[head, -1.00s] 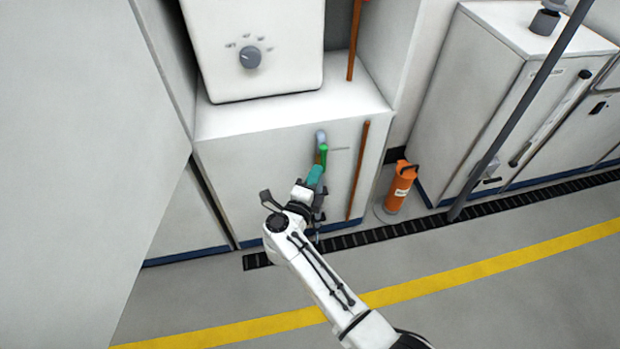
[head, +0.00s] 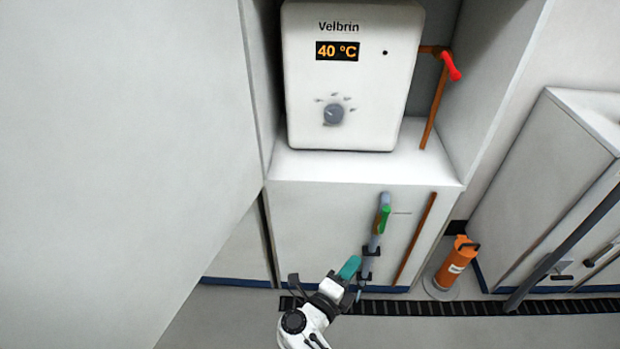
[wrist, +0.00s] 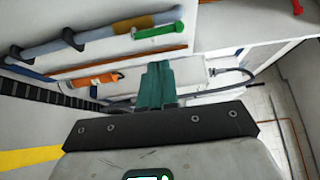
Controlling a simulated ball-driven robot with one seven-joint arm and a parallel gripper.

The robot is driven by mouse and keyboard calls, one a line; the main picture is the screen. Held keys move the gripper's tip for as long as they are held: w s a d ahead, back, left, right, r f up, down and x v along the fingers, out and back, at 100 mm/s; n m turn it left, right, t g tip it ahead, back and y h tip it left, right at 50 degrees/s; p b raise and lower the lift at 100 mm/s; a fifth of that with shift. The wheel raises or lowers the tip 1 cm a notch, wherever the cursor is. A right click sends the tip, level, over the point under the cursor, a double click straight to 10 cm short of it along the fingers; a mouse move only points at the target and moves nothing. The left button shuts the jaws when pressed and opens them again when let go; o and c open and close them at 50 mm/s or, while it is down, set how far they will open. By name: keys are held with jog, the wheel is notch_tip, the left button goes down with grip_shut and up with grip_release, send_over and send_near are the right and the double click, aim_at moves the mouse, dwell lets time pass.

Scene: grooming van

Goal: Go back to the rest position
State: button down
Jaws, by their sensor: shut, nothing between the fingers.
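My gripper (head: 349,268) shows in the head view at the lower middle, in front of the lower white cabinet (head: 320,225). Its teal fingers are together with nothing between them. They also show in the wrist view (wrist: 157,85), shut and empty. In the head view the fingertips are left of a grey pipe (head: 373,243) with a green lever handle (head: 384,217). In the wrist view the pipe (wrist: 100,38) and the green handle (wrist: 160,31) lie beyond the fingers, apart from them.
A white heater (head: 350,90) reading 40 °C stands above the cabinet. A red lever (head: 451,66) is on a copper pipe at its right. An orange cylinder (head: 456,262) stands on the floor at right. A large pale panel (head: 110,150) fills the left. Grey floor is open below.

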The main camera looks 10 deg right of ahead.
jog(key=w+a+r+n+t+y+p, duration=0.25)
jog(key=w+r+n+t+y, duration=0.25)
jog(key=r+n+t+y, duration=0.4)
jog(key=s+a+r+n+g+y+p, duration=0.2)
jog(key=s+a+r+n+y+p, duration=0.15)
jog(key=n+y, duration=0.7)
jog(key=s+d+n+g+h+p, duration=0.2)
jog(key=s+d+g, duration=0.2)
jog(key=s, duration=0.6)
jog(key=s+d+n+g+h+p, duration=0.2)
jog(key=s+d+g, duration=0.3)
jog(key=s, duration=0.6)
jog(key=s+d+n+g+h+p, duration=0.2)
jog(key=s+d+n+g, duration=0.2)
jog(key=s+g, duration=0.4)
jog(key=shift+s+d+f, duration=0.3)
jog(key=shift+s+f, duration=0.05)
jog(key=shift+s, duration=0.8)
jog(key=shift+n, duration=0.25)
